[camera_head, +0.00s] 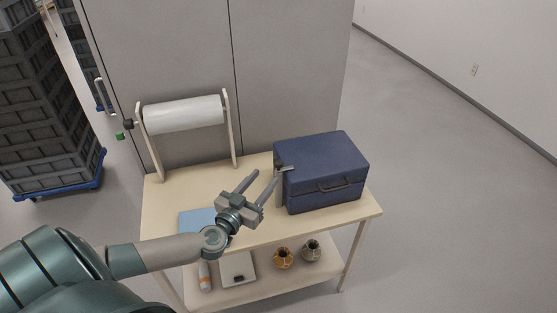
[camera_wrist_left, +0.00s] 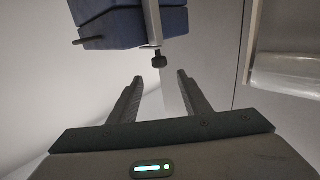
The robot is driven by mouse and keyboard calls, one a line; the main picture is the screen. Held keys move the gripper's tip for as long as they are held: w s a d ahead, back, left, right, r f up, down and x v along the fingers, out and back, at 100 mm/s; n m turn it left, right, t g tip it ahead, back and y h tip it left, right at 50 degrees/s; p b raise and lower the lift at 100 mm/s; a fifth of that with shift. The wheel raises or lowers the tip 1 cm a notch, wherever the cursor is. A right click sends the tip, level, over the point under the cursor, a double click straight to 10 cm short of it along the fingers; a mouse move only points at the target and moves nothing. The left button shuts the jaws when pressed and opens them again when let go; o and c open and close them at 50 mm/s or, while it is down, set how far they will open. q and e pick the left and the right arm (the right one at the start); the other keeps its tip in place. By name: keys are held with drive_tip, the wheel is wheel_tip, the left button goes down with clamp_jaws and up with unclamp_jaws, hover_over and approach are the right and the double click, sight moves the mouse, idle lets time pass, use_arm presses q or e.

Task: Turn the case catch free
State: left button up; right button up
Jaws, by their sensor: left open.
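The blue case (camera_head: 325,167) stands closed on the right part of the table, with a handle on its front. The catch (camera_head: 284,168) is a small grey metal part on the case's left side. In the left wrist view the case (camera_wrist_left: 118,20) is at the top, with a pale metal strip and the catch's dark knob (camera_wrist_left: 159,60) below it. My left gripper (camera_head: 266,173) is open and empty, just left of the case. In the left wrist view its fingertips (camera_wrist_left: 160,76) point toward the knob, which shows between and just beyond them. My right gripper is out of view.
A white paper roll (camera_head: 184,115) on a wooden stand is at the table's back left. A light blue pad (camera_head: 196,221) lies partly behind my left arm. The lower shelf (camera_head: 262,283) holds two small pots and other items. Stacked grey crates (camera_head: 45,110) stand far left.

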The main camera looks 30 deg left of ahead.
sight(276, 164)
use_arm(q)
drive_tip(key=w, duration=1)
drive_tip(key=shift+a+p, duration=0.4)
drive_tip(key=shift+c, duration=0.4)
drive_tip(key=c, duration=1)
